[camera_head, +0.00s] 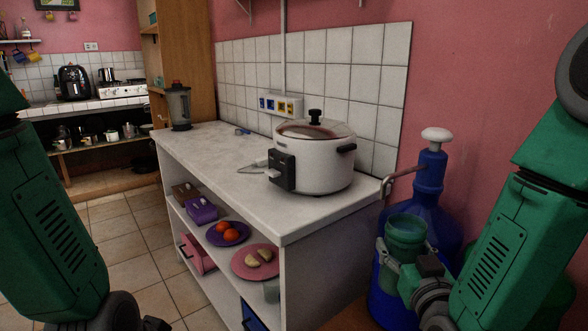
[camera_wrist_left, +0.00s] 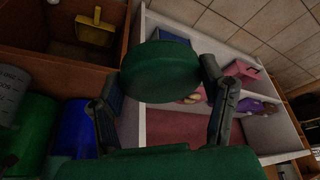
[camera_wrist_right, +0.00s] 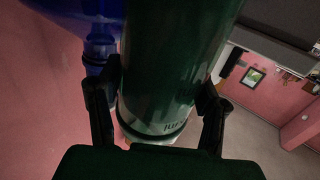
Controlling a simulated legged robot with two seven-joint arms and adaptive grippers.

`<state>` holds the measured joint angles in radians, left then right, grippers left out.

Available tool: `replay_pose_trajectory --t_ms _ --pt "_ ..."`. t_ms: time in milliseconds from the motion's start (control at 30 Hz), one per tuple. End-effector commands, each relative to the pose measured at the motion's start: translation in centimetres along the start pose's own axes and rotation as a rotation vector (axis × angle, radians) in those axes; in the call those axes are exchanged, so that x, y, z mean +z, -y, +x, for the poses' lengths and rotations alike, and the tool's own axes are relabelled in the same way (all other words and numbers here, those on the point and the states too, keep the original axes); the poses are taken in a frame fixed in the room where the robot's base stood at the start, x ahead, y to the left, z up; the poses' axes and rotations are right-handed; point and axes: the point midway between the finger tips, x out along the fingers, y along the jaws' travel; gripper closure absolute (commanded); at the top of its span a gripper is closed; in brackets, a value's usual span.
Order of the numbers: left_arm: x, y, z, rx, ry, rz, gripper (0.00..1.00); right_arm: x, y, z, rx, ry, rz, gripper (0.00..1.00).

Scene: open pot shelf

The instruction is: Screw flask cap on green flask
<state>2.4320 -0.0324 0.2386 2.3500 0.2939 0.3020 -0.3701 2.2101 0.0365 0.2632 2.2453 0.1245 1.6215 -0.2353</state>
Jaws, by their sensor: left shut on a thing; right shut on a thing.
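The green flask (camera_head: 405,232) stands roughly upright in my right gripper (camera_head: 408,260), beside the white counter. Its open top faces up and shows no cap on it. In the right wrist view, the green flask (camera_wrist_right: 165,60) with a silvery band fills the space between the fingers of my right gripper (camera_wrist_right: 156,95), which are shut on it. In the left wrist view, a round dark green cap (camera_wrist_left: 160,68) is held between the fingers of my left gripper (camera_wrist_left: 167,76). In the head view the left hand is mostly cut off at the bottom left, and the cap is out of sight.
A white cooker (camera_head: 322,165) and a blender (camera_head: 178,106) stand on the white counter (camera_head: 215,160). Its shelves hold a purple plate (camera_head: 212,238) and a pink plate (camera_head: 240,265) with food. A blue water jug (camera_head: 428,190) stands close behind the flask.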

Motion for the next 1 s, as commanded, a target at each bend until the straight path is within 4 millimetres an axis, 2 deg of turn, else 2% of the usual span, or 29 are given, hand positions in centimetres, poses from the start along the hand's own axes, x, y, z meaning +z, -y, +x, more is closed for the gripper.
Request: replay_pose_trajectory --t_ms 33,100,267,800,1000 --pt "0.3 0.9 -1.4 -0.030 0.001 -0.059 0.51 -2.3 -0.6 -0.3 0.002 -0.001 0.002 0.92" --pt "0.8 1.9 -2.1 -0.065 -0.005 -0.133 0.51 -3.8 -1.2 -0.6 0.003 0.001 0.004 0.92" --pt "1.5 3.2 -2.9 -0.109 -0.014 -0.221 0.51 -5.3 -1.8 -1.0 0.001 0.004 0.007 0.92" --pt "1.6 3.3 -2.8 -0.112 -0.017 -0.228 0.51 -5.1 -1.7 -1.1 -0.003 0.004 0.007 0.92" --pt "1.6 3.3 -2.8 -0.112 -0.017 -0.228 0.51 -3.2 0.1 -2.1 -0.078 0.009 0.006 0.92"
